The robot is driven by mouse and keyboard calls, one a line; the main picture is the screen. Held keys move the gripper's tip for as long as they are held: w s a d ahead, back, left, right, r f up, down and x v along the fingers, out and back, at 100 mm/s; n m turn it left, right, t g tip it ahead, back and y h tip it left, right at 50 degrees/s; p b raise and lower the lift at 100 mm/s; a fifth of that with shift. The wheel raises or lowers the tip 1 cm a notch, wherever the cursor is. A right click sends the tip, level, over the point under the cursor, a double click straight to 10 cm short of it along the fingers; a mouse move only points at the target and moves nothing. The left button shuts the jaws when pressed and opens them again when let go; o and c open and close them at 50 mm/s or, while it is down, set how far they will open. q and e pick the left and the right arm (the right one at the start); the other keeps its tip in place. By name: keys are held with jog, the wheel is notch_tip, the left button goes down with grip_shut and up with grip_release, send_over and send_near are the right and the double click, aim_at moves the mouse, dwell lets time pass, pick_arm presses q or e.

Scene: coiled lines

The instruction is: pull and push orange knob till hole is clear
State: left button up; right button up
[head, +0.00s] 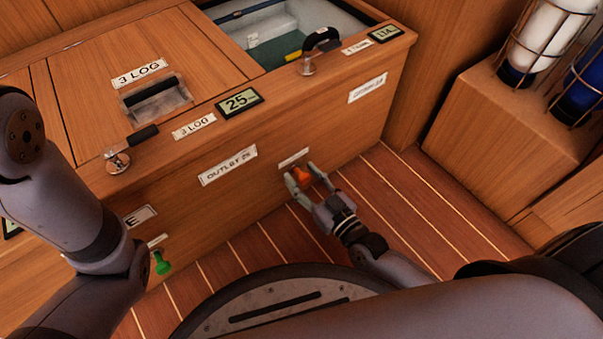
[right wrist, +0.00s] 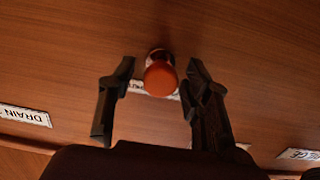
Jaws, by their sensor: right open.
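The orange knob (head: 302,174) sticks out low on the front of the wooden cabinet, under a small white label. It also shows in the right wrist view (right wrist: 160,78), with a metal collar behind it. My right gripper (head: 305,178) is open, its fingers on either side of the knob. In the right wrist view the right gripper (right wrist: 158,82) has a gap between each finger and the knob. The hole is hidden or cannot be made out. Part of my left arm is at the left; its gripper is not in view.
A green knob (head: 161,263) is on the cabinet front at lower left. The cabinet top (head: 95,85) has latches, small displays and an open compartment (head: 285,35). Caged bottles (head: 545,35) stand on a wooden box (head: 510,120) at right. The plank floor (head: 400,200) is clear.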

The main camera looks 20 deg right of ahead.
grip_shut()
dwell(0.5)
